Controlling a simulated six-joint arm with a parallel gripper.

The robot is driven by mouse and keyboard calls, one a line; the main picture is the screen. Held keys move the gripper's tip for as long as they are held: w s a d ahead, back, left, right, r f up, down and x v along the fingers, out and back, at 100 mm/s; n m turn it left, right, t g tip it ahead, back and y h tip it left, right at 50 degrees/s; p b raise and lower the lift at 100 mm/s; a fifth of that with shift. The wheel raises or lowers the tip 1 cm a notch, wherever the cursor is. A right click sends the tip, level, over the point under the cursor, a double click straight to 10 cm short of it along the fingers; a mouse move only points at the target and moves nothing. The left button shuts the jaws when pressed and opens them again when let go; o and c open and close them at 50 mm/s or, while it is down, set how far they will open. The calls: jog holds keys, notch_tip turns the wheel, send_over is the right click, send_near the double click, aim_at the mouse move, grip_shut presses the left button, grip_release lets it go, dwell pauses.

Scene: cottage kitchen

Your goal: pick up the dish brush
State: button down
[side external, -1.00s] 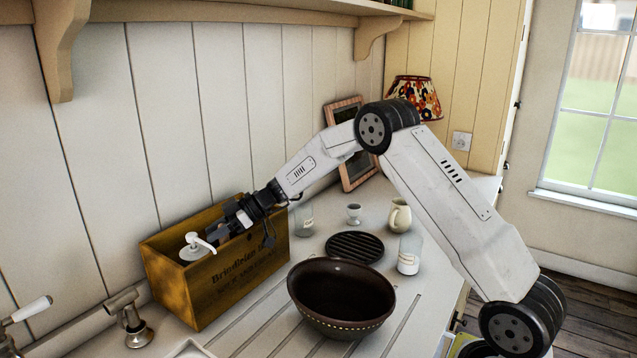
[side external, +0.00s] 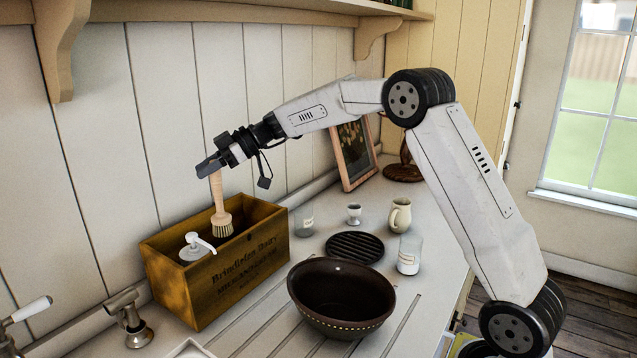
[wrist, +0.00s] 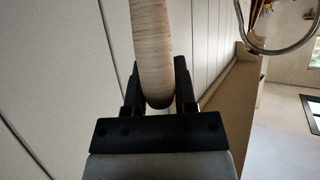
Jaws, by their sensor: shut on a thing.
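The dish brush (side external: 219,205) has a pale wooden handle and a head of bristles. It hangs upright, bristles down, at the top of the wooden crate (side external: 245,270). My gripper (side external: 210,168) is shut on the upper end of its handle. In the wrist view the handle (wrist: 152,45) stands between the two black fingers of my gripper (wrist: 158,88). The bristles show at about the height of the crate's back rim; whether their tips are clear of the rim I cannot tell.
A white pump dispenser (side external: 197,247) stands in the crate, left of the brush. A dark bowl (side external: 341,297), a black round trivet (side external: 355,247), a jar (side external: 409,254), a cream jug (side external: 400,215) and an egg cup (side external: 354,214) stand on the counter to the right. A tap (side external: 130,320) is at front left.

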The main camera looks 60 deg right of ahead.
jog(key=shift+r, duration=1.45)
